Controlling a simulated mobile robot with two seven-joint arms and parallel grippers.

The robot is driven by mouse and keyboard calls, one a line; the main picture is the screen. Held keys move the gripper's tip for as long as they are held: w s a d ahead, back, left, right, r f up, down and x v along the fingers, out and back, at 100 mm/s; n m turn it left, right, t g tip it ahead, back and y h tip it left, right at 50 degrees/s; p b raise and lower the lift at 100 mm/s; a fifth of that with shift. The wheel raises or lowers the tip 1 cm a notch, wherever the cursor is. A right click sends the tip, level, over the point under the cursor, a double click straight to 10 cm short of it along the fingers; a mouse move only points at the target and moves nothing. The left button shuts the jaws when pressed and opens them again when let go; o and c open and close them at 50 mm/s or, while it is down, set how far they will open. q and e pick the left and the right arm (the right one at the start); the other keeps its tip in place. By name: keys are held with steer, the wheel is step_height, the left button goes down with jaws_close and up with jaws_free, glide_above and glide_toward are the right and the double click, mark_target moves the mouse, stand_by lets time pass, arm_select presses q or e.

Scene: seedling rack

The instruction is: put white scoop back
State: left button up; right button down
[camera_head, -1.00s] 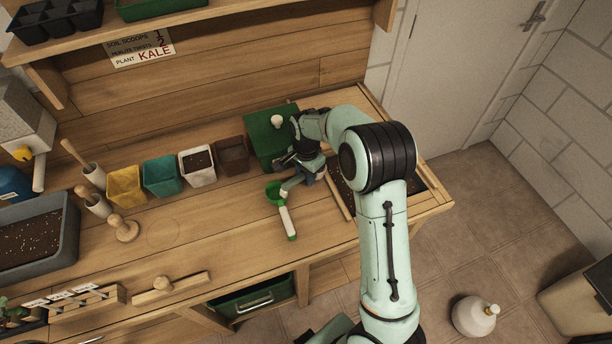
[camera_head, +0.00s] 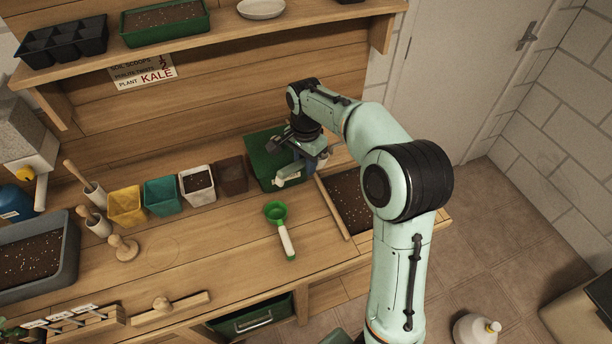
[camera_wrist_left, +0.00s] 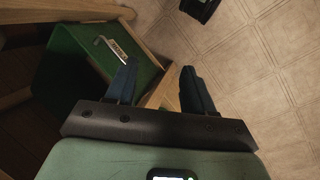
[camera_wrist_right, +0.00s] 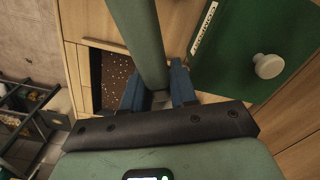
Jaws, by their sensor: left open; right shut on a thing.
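A scoop with a green bowl and white handle (camera_head: 284,238) lies on the bench in front of the green lidded box. My right gripper (camera_head: 298,174) is above the box's front right part, apart from that scoop. It is shut on a pale grey-green shaft (camera_wrist_right: 140,35), which runs out from between its fingers in the right wrist view. The shaft's far end is cut off there, so I cannot tell whether it is the white scoop. My left gripper (camera_wrist_left: 160,85) is open and empty, beside a green bin (camera_wrist_left: 70,70) low at the bench.
The green box (camera_head: 262,150) has a white-knobbed lid (camera_wrist_right: 230,55). A soil tray (camera_head: 352,205) lies right of it. Brown (camera_head: 231,177), white (camera_head: 198,186), teal (camera_head: 162,196) and yellow (camera_head: 126,207) pots stand left. A shelf (camera_head: 230,32) overhangs the back.

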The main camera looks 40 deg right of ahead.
step_height(320, 180, up, 5)
steer(key=s+a+f+n+h+b, duration=0.1)
steer(key=s+f+n+b, duration=0.25)
steer(key=f+b, duration=0.4)
steer(key=n+t+h+b, duration=0.1)
steer(key=n+t+b, duration=0.2)
steer(key=n+b, duration=0.35)
glide_above(305, 218)
steer(key=b, duration=0.2)
step_height(305, 218, down, 6)
steer(key=m, duration=0.2)
arm_select(q)
steer(key=s+f, duration=0.2)
steer(key=f, duration=0.6)
steer(key=s+f, duration=0.3)
steer(key=f, duration=0.6)
steer(key=shift+s, duration=0.35)
arm_select(e)
steer(key=shift+s+a+f, duration=0.1)
steer(key=shift+s+a, duration=0.15)
steer(key=shift+a, duration=0.05)
